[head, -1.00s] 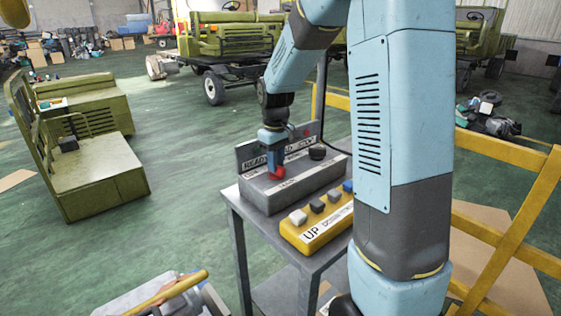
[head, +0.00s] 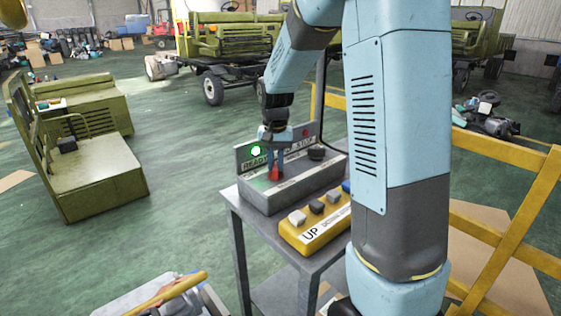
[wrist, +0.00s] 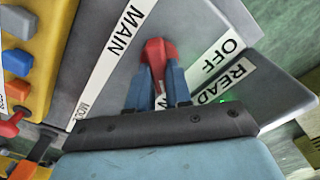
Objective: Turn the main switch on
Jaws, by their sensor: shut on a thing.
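The red main switch (head: 275,174) stands on the grey control box (head: 318,178), which sits on a metal stand. My gripper (head: 275,158) reaches down from above and is shut on the switch. In the wrist view the red switch (wrist: 156,56) sits between the two blue fingers (wrist: 158,88), beside a MAIN label and an OFF label. A green lamp (head: 256,150) glows on the back panel above the READY label. The fingers partly hide the switch and the lettering beside it.
A black knob (head: 317,153) is on the right of the control box. A yellow pendant (head: 318,228) with several buttons lies in front of it. A yellow frame (head: 500,205) stands at the right.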

